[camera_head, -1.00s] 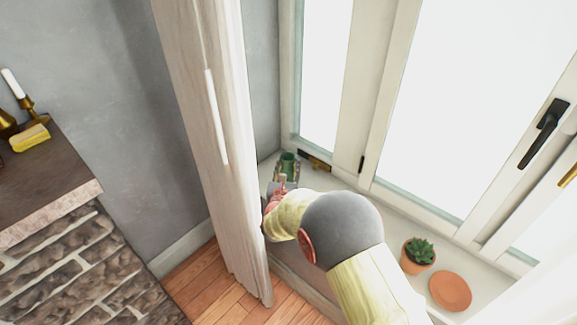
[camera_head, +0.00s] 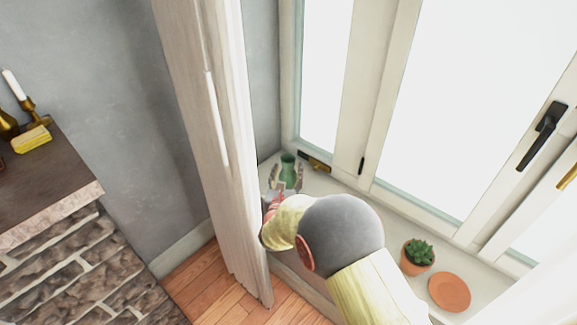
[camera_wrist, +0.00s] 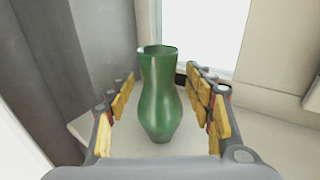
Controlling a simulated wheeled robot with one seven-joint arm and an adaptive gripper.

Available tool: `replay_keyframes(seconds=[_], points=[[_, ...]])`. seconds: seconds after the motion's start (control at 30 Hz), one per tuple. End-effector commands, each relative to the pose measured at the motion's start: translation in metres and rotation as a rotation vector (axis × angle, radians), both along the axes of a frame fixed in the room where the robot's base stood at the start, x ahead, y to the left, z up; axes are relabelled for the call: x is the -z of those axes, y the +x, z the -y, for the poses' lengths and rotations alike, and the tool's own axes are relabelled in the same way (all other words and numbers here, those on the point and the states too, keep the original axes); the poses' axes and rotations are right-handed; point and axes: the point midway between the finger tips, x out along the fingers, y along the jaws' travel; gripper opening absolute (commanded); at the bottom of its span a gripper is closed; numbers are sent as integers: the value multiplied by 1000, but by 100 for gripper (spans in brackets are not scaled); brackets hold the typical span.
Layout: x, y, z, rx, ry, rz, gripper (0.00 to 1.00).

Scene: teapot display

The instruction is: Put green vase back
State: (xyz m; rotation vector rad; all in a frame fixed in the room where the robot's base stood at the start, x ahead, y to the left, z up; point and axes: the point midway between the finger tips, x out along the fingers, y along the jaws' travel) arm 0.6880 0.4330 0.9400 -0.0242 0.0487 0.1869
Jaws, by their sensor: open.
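The green vase (camera_head: 288,168) stands upright on the windowsill, in the corner at the sill's far left end. In the wrist view the vase (camera_wrist: 159,95) is between the two open fingers of my gripper (camera_wrist: 163,100), with a gap visible on each side. The head view shows my gripper (camera_head: 285,184) low over the sill at the vase, partly hidden by my own arm.
The windowsill (camera_head: 322,184) holds a potted succulent (camera_head: 418,254) and a terracotta saucer (camera_head: 450,292) farther right. A whitish wooden panel (camera_head: 215,130) stands close left of my arm. Window frames (camera_head: 365,100) rise behind the sill. A brass handle (camera_head: 318,164) lies near the vase.

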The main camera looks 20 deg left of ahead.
Motion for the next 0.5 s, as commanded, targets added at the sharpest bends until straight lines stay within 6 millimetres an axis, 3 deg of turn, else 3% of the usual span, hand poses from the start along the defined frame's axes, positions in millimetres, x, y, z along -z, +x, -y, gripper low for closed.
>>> replay_keyframes(seconds=[0.3, 0.5], points=[[-6, -64, 11, -2, -1, 1, 53], [-6, -87, 16, 0, 1, 1, 53]])
